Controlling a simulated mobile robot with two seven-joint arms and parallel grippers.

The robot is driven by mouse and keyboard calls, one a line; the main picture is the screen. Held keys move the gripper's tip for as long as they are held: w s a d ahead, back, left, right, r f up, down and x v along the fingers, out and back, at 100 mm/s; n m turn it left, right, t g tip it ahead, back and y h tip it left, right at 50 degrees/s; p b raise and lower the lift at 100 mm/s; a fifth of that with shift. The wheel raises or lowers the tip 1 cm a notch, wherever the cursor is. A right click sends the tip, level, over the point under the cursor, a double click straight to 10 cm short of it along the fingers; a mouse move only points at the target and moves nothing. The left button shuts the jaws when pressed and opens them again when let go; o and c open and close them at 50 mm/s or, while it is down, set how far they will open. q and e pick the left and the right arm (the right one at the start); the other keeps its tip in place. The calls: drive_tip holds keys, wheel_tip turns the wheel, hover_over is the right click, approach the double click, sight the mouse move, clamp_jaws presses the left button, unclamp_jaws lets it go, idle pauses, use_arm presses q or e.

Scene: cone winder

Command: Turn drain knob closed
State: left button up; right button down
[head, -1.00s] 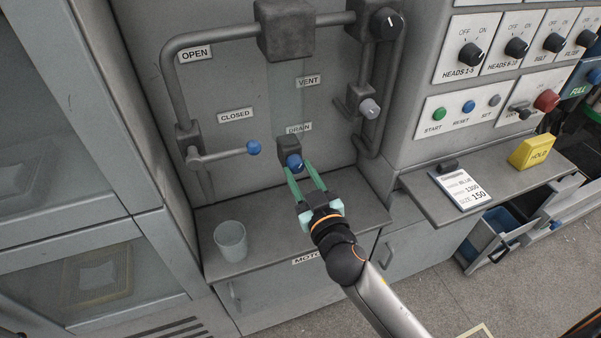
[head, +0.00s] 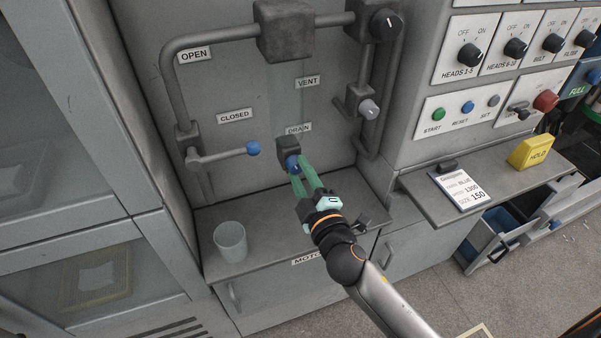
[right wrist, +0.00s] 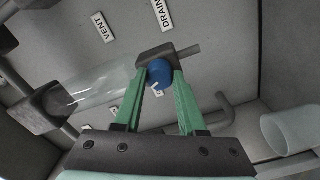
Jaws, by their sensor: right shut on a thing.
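The drain knob (head: 292,163) is a small blue round knob on a dark valve block (head: 288,148), just below the DRAIN label (head: 298,128). My right gripper (head: 297,172) reaches up to it from the lower right, with its green fingers shut on the knob. In the right wrist view, the blue knob (right wrist: 160,74) sits between the two green fingertips (right wrist: 162,78), and a small white mark shows on its face. My left gripper is not in view.
A lever with a blue ball end (head: 253,148) is at the left by the CLOSED label. A grey vent knob (head: 369,109) is at the upper right. A translucent cup (head: 231,241) stands on the shelf (head: 275,235) to the left of my arm.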

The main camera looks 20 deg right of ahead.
drive_tip(key=shift+r+n, duration=0.1)
drive_tip(key=shift+n, duration=2.1)
drive_tip(key=shift+c, duration=2.4)
unclamp_jaws()
